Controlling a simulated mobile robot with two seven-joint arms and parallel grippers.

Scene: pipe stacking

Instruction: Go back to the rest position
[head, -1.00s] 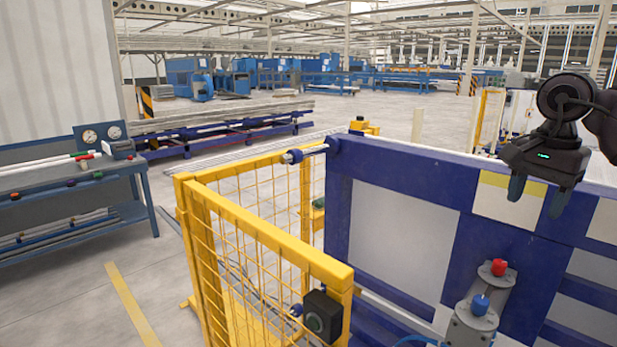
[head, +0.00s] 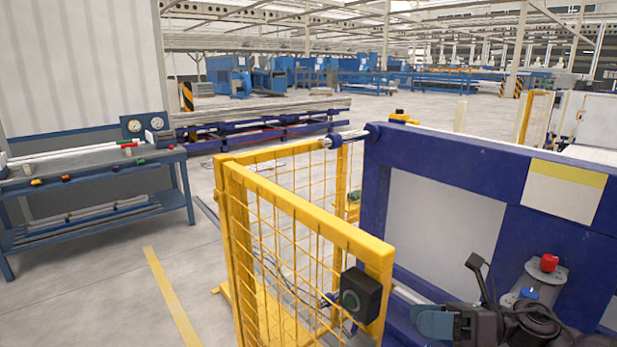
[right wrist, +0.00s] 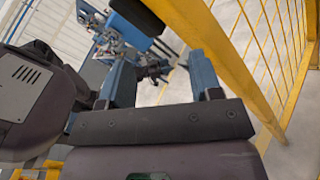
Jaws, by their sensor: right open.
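My right gripper (head: 433,324) is low at the bottom right of the head view, partly cut off by the lower edge. It is in front of the blue machine frame. In the right wrist view the right gripper (right wrist: 160,82) shows two blue fingers spread apart with nothing between them. My left gripper is not in either view.
A yellow mesh fence (head: 315,222) with a black box (head: 360,296) stands left of the gripper; its yellow rail (right wrist: 225,60) is close in the right wrist view. The blue machine (head: 440,160) fills the right. A workbench (head: 95,167) with pipes stands left.

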